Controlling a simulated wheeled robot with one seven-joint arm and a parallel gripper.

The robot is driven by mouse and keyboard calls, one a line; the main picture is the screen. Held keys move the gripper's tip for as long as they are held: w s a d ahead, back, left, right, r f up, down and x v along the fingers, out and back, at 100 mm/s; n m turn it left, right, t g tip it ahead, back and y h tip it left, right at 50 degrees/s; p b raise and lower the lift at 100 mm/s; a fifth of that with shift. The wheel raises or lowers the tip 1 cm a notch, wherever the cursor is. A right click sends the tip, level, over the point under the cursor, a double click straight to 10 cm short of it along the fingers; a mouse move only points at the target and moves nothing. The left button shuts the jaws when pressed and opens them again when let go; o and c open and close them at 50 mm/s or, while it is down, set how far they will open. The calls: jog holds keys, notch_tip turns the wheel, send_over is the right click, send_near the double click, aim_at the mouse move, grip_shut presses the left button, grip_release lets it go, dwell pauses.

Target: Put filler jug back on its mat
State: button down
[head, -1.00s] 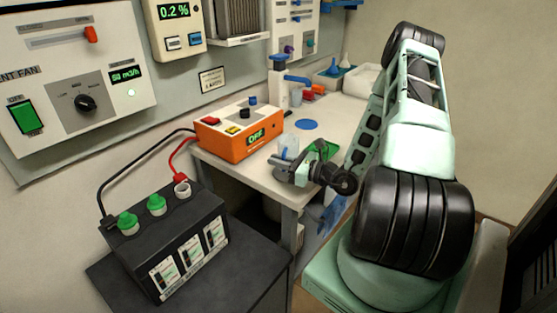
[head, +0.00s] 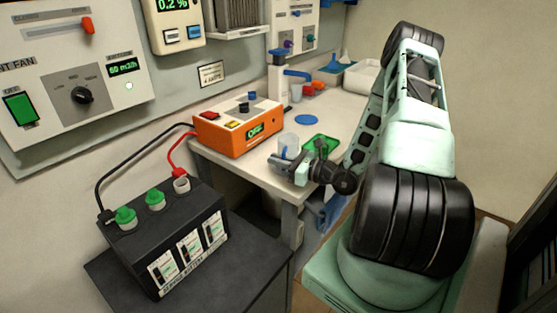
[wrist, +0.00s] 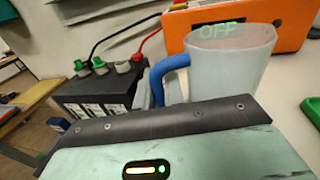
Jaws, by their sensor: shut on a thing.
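The filler jug (head: 288,140) is a translucent pale cup with a blue handle, near the front edge of the bench. In the wrist view the jug (wrist: 232,65) looks upright, with its blue handle (wrist: 163,72) towards my gripper. My gripper (head: 285,157) is shut on the jug at its handle side; the fingertips are mostly hidden. I cannot tell whether the jug's base touches the bench. A flat round blue mat (head: 306,119) lies bare on the bench, behind and to the right of the jug.
A green tray (head: 321,142) lies right of the jug. An orange box (head: 238,128) reading OFF stands to its left. A black battery (head: 165,235) with green caps and red and black cables stands at front left. Bottles and bins (head: 335,75) fill the bench's back.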

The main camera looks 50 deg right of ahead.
jog(key=shift+f, duration=0.1)
jog(key=c, duration=1.4)
grip_release()
jog(key=b+v, duration=0.3)
jog(key=v, duration=1.4)
jog(key=shift+s+d, duration=0.2)
